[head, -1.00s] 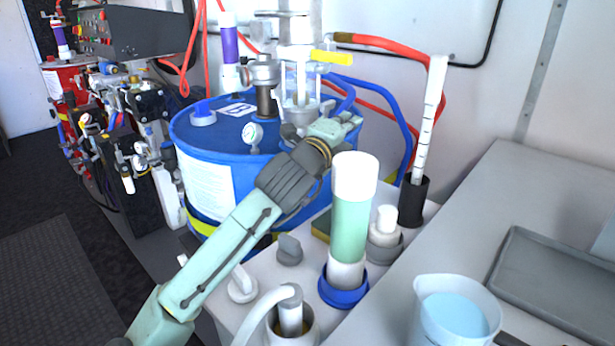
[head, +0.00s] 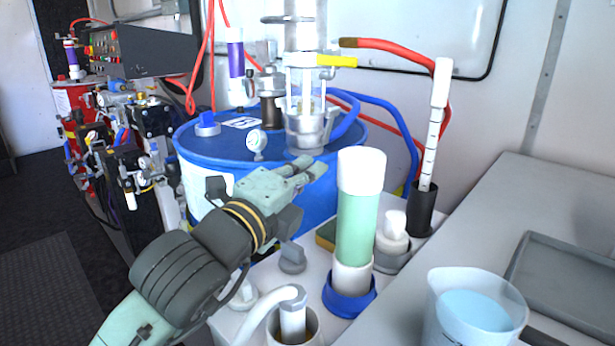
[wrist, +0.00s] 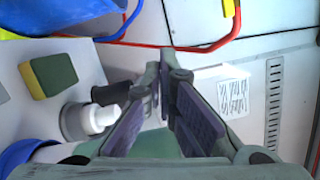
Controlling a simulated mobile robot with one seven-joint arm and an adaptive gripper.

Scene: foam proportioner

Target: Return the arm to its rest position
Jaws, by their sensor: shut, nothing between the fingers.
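My gripper (head: 308,168) is shut and empty in the head view. It is in front of the blue drum (head: 185,150), left of the tall green-filled cylinder with a white cap (head: 359,215). My arm reaches up to it from the lower left. In the wrist view my gripper's fingers (wrist: 163,85) come together with nothing held between them. No rest position is marked in the frames.
A yellow-green sponge (wrist: 48,75), a white bottle (head: 393,228) and a black holder with a white syringe (head: 433,125) stand near the cylinder. A beaker of blue liquid (head: 474,310) and a grey tray (head: 575,275) are at right. Red and blue hoses hang behind.

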